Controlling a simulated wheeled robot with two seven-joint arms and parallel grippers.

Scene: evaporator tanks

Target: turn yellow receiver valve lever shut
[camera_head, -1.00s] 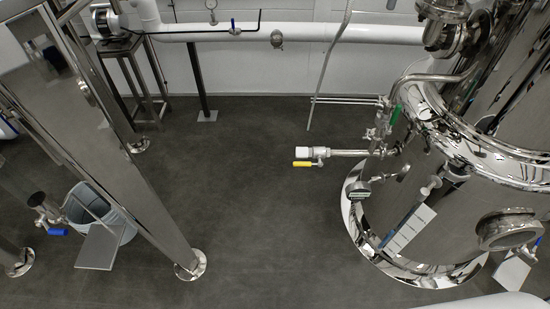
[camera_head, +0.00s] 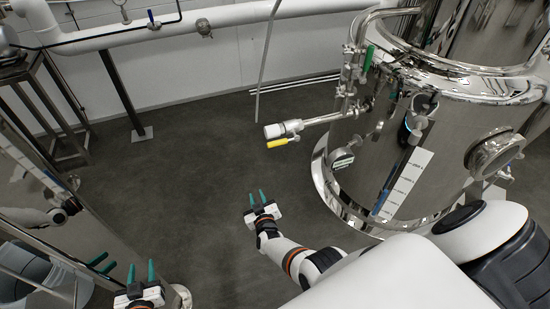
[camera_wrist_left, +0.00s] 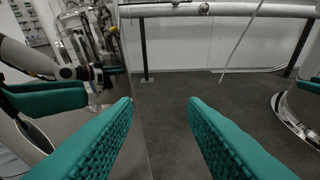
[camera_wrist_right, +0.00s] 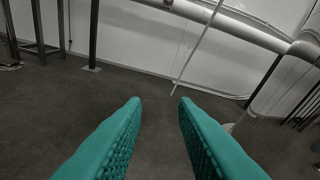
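The yellow valve lever (camera_head: 278,143) sits under a small valve with a white end at the free end of a steel pipe (camera_head: 325,119). The pipe comes out from the left side of the polished receiver tank (camera_head: 400,150). The lever lies roughly along the pipe. My right gripper (camera_head: 258,197) is open and empty, below and a little left of the lever, clearly apart from it. Its green fingers show spread in the right wrist view (camera_wrist_right: 160,100). My left gripper (camera_head: 142,271) is open and empty at the bottom left. Its fingers show apart in the left wrist view (camera_wrist_left: 160,105).
A green-handled valve (camera_head: 368,58) stands above the pipe on the tank. A sight gauge with a white scale (camera_head: 408,180) is on the tank's front. Dark floor (camera_head: 200,165) is clear between.

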